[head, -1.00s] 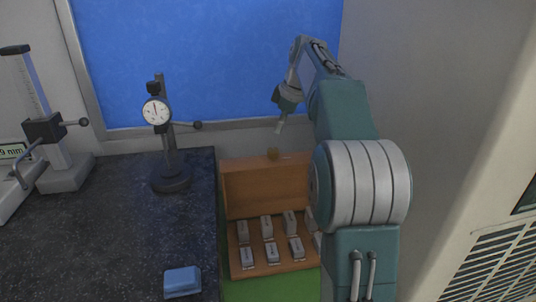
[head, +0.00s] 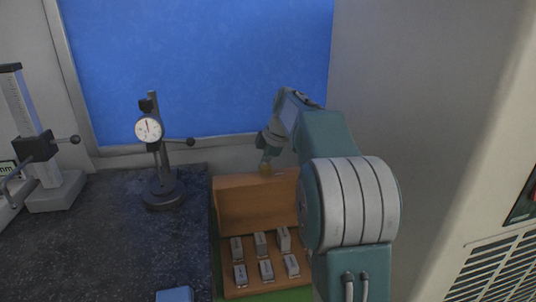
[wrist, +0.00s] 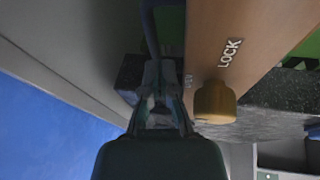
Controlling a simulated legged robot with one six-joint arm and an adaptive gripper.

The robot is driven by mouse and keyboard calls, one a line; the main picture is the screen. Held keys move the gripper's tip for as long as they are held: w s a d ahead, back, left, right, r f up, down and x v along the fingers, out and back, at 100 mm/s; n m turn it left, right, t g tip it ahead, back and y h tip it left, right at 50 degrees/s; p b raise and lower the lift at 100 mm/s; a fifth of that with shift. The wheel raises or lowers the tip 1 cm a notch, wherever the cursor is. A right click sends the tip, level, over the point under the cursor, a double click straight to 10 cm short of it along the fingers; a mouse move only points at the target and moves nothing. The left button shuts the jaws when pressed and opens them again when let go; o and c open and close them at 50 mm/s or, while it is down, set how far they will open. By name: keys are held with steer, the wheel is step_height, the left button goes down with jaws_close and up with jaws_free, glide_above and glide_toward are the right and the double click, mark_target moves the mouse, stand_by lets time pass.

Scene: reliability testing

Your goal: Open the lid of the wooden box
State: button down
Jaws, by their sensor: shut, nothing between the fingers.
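The wooden box (head: 270,292) stands at the lower middle of the head view. Its lid (head: 245,205) is raised and stands about upright at the back. Several grey metal blocks sit in the box. A brass-coloured knob (head: 266,171) is at the lid's top edge; in the wrist view the knob (wrist: 215,102) is beside the word LOCK. My gripper (head: 266,158) is at the knob's height or just above it in the head view. In the wrist view my gripper (wrist: 158,80) is shut and empty, left of the knob. My arm hides the box's right side.
A dial gauge stand (head: 163,190) and a height gauge (head: 50,180) stand on the dark speckled surface plate (head: 100,245) to the left. A blue block (head: 174,295) lies at its front. A wall is close behind the lid, with a pale cabinet (head: 480,190) to the right.

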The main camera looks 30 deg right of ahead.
steer(key=shift+x, duration=0.9)
steer(key=w+f+g, duration=0.1)
steer(key=w+d+f+g, duration=0.1)
steer(key=w, duration=0.1)
steer(key=shift+w+y, duration=0.15)
steer(key=shift+y, duration=0.15)
steer(key=w+v, duration=0.1)
steer(key=v, duration=0.6)
steer(key=shift+s+r, duration=0.2)
steer(key=shift+s, duration=0.15)
steer(key=shift+d, duration=0.1)
